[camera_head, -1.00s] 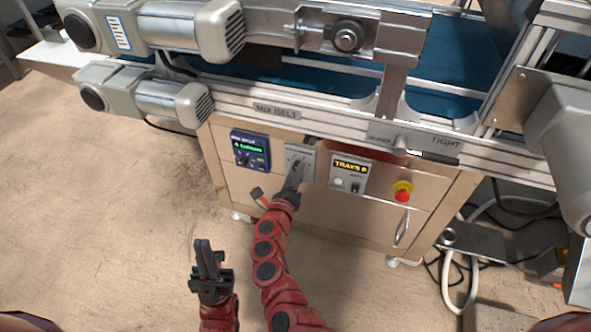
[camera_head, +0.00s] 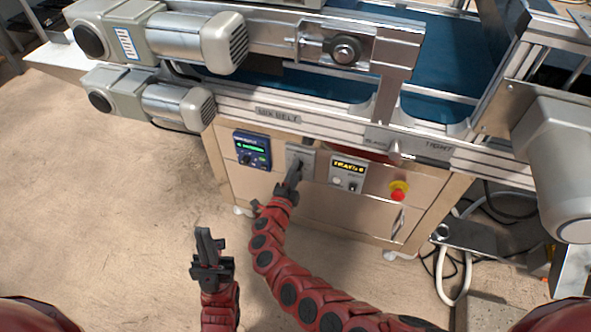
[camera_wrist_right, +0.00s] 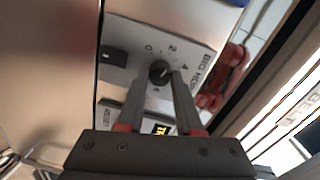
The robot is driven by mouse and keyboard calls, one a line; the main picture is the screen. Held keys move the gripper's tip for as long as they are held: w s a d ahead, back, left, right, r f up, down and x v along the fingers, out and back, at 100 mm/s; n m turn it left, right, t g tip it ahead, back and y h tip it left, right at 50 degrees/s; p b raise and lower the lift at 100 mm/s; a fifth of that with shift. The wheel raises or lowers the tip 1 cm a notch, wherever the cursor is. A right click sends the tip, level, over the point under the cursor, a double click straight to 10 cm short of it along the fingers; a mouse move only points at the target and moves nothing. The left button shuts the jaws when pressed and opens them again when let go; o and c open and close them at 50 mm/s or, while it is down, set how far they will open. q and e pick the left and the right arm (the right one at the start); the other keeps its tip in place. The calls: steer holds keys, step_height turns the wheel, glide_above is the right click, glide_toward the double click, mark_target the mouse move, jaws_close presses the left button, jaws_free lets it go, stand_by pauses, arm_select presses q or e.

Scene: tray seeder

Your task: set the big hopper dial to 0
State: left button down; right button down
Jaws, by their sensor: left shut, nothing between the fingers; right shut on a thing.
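The big hopper dial (camera_wrist_right: 160,72) is a small dark round knob on a light grey plate in the right wrist view. Printed marks 0, 2 and 4 stand around its far side, with part of a "BIG HOP" label; I cannot read its pointer surely. My right gripper (camera_wrist_right: 161,80) is shut on the dial, one finger on each side. In the head view my right gripper (camera_head: 295,172) reaches the grey dial plate (camera_head: 300,153) and hides the dial. My left gripper (camera_head: 205,236) is shut and empty above the floor, left of the cabinet.
A blue display box (camera_head: 252,150) is left of the dial plate. A tray counter panel (camera_head: 347,173) and a red stop button (camera_head: 398,191) are to its right. The conveyor frame (camera_head: 280,115) overhangs the cabinet front. Floor at left is clear.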

steer(key=shift+a+f+n+h+p, duration=0.1)
steer(key=shift+n+h+p, duration=0.35)
steer(key=shift+n, duration=5.75)
steer(key=c, duration=0.6)
jaws_free()
